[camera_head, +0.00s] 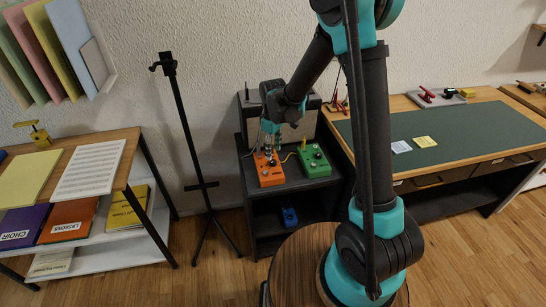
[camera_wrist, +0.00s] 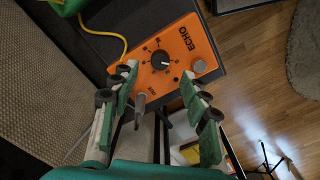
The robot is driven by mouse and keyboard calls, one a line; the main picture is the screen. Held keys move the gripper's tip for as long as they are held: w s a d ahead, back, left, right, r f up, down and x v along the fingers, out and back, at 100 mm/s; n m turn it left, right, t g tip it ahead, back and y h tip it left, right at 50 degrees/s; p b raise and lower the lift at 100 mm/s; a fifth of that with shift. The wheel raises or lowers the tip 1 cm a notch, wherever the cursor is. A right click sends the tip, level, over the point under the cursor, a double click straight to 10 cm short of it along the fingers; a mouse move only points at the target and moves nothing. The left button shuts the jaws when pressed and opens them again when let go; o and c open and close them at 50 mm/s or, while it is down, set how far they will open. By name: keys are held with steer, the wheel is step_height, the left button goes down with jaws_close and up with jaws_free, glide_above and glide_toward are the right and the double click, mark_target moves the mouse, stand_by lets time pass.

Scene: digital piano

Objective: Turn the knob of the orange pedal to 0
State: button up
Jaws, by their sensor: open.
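The orange pedal (camera_head: 270,177) stands on the dark shelf unit, left of a green pedal (camera_head: 314,161). In the wrist view the orange pedal (camera_wrist: 178,38) carries the label ECHO. Its black knob (camera_wrist: 160,60) has a small white pointer mark on its right side, inside a ring of dial marks too small to read. A silver footswitch (camera_wrist: 199,66) sits beside the knob. My gripper (camera_head: 269,148) is above the pedal. In the wrist view my gripper (camera_wrist: 158,80) is open, with one finger on each side of the knob's line and nothing between them; contact cannot be told.
A grey plug (camera_wrist: 139,106) sticks out at the pedal's near edge. A yellow cable (camera_wrist: 110,34) runs beside it. The shelf unit (camera_head: 282,197) stands between a black stand (camera_head: 187,145) and a desk with a green mat (camera_head: 460,133). A blue object (camera_head: 289,216) lies on the lower shelf.

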mark_target(273, 161)
step_height(273, 161, up, 7)
stand_by(0.3)
steer(key=shift+f, duration=0.1)
steer(key=s+d+m+t, duration=0.4)
steer(key=s+d+m, duration=0.8)
steer(key=s+d, duration=0.7)
steer(key=d, duration=0.4)
steer(key=shift+s+d+f, duration=0.15)
steer(key=shift+s+d, duration=0.1)
steer(key=shift+s, duration=0.05)
steer(key=shift+c, duration=0.2)
